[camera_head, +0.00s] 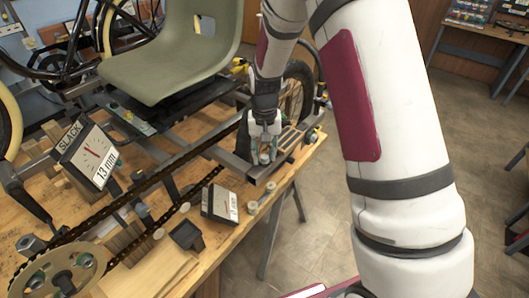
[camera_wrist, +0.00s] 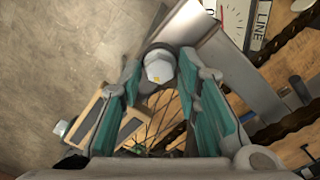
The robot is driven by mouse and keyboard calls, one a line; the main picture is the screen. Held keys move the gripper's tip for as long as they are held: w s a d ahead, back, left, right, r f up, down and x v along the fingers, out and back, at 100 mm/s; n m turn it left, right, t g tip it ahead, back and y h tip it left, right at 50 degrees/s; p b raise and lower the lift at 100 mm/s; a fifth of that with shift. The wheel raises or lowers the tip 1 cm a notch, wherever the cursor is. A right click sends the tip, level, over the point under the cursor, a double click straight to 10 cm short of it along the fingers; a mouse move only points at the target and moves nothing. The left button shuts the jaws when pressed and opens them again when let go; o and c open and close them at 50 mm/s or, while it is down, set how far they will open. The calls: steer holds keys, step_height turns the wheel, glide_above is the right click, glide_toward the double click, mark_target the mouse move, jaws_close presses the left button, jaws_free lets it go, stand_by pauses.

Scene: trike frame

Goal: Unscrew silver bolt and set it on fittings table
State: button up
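The silver bolt (camera_wrist: 160,67) shows its hexagonal head, with a small yellow mark, in the wrist view. It sits at the end of a grey metal frame bar (camera_wrist: 215,65).
A second bolt-like head (camera_wrist: 62,129) shows at the lower left of the wrist view. A slack gauge (camera_head: 92,158) and a smaller gauge (camera_head: 220,204) stand near the chain (camera_head: 160,172). The seat (camera_head: 172,55) rises behind.

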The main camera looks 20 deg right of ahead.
mark_target(264, 155)
steer(key=shift+m, duration=0.3)
steer(key=c, duration=0.6)
steer(key=shift+n, duration=0.9)
steer(key=shift+a+n, duration=0.1)
steer(key=shift+n, duration=0.7)
steer(key=shift+n, duration=0.3)
steer(key=shift+r, duration=2.25)
